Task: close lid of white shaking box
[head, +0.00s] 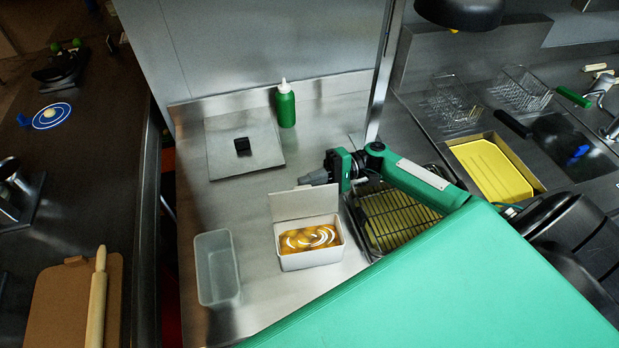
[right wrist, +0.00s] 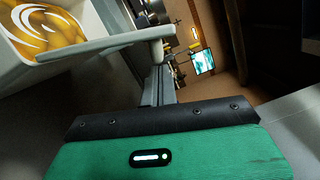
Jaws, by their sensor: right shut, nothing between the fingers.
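The white box (head: 312,259) stands on the steel counter, with yellow-orange food marked by white swirls inside. Its lid (head: 303,204) stands up at the back edge, open. My right gripper (head: 306,181) is shut and empty, just behind the lid's top right corner; I cannot tell whether they touch. In the right wrist view the shut fingers (right wrist: 158,75) reach up beside the box (right wrist: 60,62), whose food shows at top left. My left gripper is not in view.
A clear plastic container (head: 217,268) stands left of the box. A wire rack tray (head: 392,216) lies to the right, under my right arm. A scale (head: 224,158) and a green bottle (head: 286,106) are behind. Bare counter lies between scale and box.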

